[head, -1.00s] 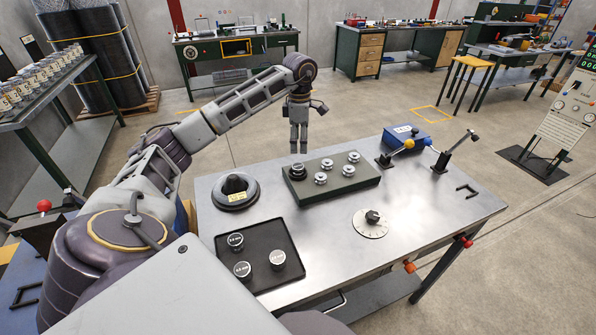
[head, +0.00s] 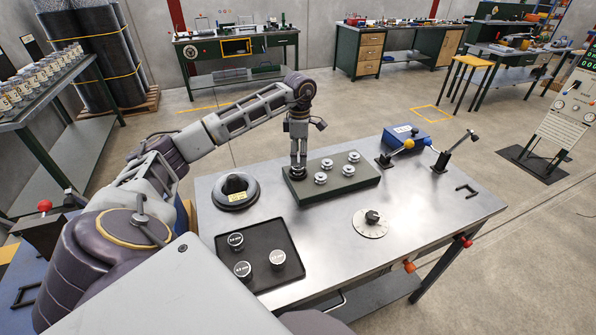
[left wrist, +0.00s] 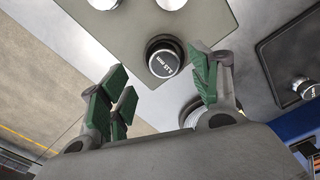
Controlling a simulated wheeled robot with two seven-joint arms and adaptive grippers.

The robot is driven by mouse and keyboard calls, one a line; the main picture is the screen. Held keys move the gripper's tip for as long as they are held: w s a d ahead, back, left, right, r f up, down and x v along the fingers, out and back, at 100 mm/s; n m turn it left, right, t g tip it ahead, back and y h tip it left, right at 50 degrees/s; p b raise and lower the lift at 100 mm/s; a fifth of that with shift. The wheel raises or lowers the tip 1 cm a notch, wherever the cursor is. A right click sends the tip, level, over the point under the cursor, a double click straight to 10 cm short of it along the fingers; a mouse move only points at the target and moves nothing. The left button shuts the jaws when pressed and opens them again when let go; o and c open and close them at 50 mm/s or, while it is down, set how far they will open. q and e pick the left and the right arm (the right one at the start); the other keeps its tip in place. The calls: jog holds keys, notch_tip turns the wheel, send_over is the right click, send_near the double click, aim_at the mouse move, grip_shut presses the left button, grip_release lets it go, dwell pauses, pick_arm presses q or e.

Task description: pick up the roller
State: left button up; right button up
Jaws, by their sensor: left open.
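A dark-topped roller (head: 297,176) sits at the left end of the grey-green block (head: 345,187) on the metal table. In the left wrist view the roller (left wrist: 165,58) shows a white size marking on its black top. My left gripper (head: 298,165) points down right over it, fingers open. In the left wrist view the open gripper (left wrist: 160,75) has a green-padded finger on each side of the roller. In the head view the fingers partly hide the roller. My right gripper is not in view.
Several silver pieces (head: 320,178) stand on the same block. A round black fixture (head: 235,203) is to the left, a dial (head: 371,224) to the right. The table's right front is mostly clear.

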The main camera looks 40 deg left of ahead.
aim_at(299, 166)
pick_arm(q)
jog(key=shift+s+d+f+p, duration=0.1)
jog(key=shift+f+p, duration=0.05)
jog(key=shift+f, duration=0.45)
jog(key=shift+s+d+f+p, duration=0.1)
jog(key=shift+f+p, duration=0.05)
jog(key=shift+f, duration=1.7)
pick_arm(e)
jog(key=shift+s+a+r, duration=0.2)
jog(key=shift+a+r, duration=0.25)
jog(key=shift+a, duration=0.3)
pick_arm(q)
jog(key=shift+c, duration=0.4)
jog(key=c, duration=1.2)
grip_shut()
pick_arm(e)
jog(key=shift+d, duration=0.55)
